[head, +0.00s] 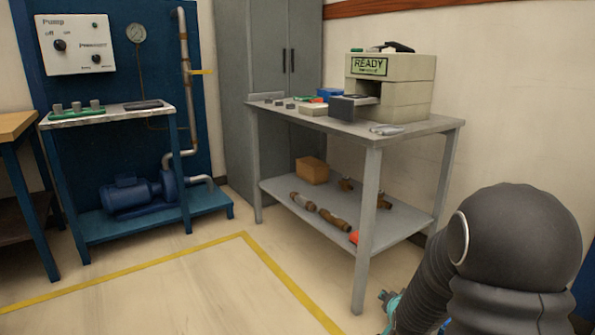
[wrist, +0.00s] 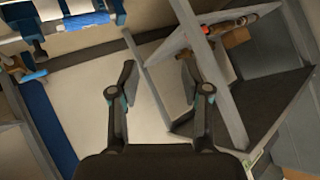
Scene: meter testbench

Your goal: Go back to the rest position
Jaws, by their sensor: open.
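My gripper (wrist: 158,82) shows in the wrist view with its two dark fingers spread apart and nothing between them. Beyond the fingers are bare floor and the grey legs of a table. In the head view my arm is at the lower right, and only a small teal and dark part of my gripper (head: 392,303) shows at its lower end, beside the grey table's front leg. Most of the gripper is hidden or cut off there.
A grey table (head: 430,127) carries a beige unit reading READY (head: 405,67) and small items. Its lower shelf (head: 330,225) holds pipe parts and a box (head: 312,170). A blue pump bench (head: 160,230) stands left. Floor marked by yellow tape (head: 262,252) is clear.

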